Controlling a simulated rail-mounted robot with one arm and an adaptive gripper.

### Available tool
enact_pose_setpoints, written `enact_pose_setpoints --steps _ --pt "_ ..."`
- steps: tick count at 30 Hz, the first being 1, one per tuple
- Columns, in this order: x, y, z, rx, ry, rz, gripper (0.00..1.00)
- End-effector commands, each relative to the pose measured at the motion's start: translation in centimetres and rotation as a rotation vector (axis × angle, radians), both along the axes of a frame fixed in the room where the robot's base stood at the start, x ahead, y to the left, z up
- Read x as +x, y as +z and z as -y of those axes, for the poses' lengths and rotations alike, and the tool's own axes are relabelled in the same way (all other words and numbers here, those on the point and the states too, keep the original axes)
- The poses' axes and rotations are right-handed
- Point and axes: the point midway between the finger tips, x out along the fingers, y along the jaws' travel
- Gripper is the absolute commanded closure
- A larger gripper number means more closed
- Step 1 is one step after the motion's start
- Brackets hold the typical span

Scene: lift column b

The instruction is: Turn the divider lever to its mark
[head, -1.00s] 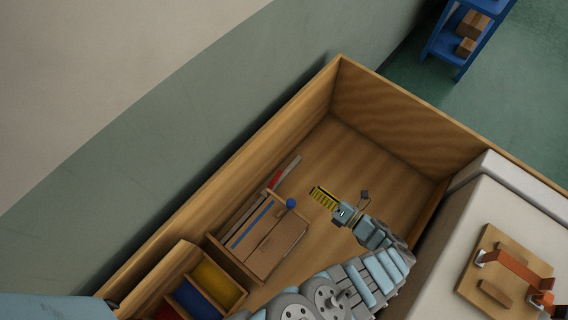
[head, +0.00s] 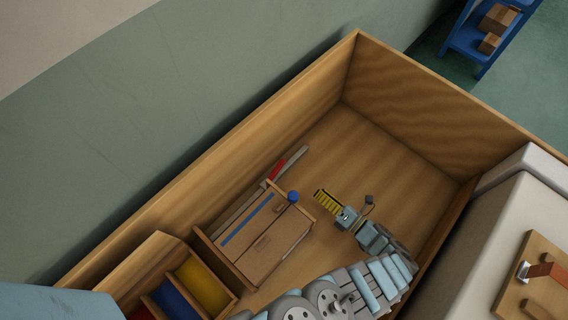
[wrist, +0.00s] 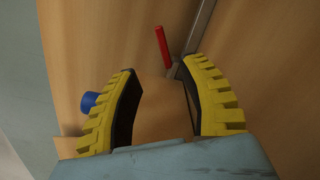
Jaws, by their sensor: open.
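A red handle (head: 277,171) stands by a thin grey bar (head: 293,161) behind a wooden box (head: 275,250). In the wrist view the red handle (wrist: 162,48) shows ahead, between and beyond the fingertips (wrist: 159,68). The blue knob (wrist: 88,101) shows outside the left finger.
A long blue strip (head: 247,220) runs along the box top. Wooden walls (head: 420,110) enclose the area. Yellow, blue and red compartments (head: 203,281) stand at the lower left. The floor (head: 370,150) beyond my gripper is clear. A white block (head: 530,170) stands outside at right.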

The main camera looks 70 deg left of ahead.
Motion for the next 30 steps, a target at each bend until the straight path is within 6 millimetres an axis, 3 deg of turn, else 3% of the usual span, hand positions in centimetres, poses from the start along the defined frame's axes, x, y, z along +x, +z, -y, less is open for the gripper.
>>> enact_pose_setpoints --steps 5,24,30 --pt "-0.9 0.2 -1.8 0.001 0.004 -0.001 0.56" --pt "-5.5 0.1 -12.0 0.002 0.005 -0.002 0.56" --pt "-6.4 0.0 -14.2 0.0 0.002 0.001 0.56"
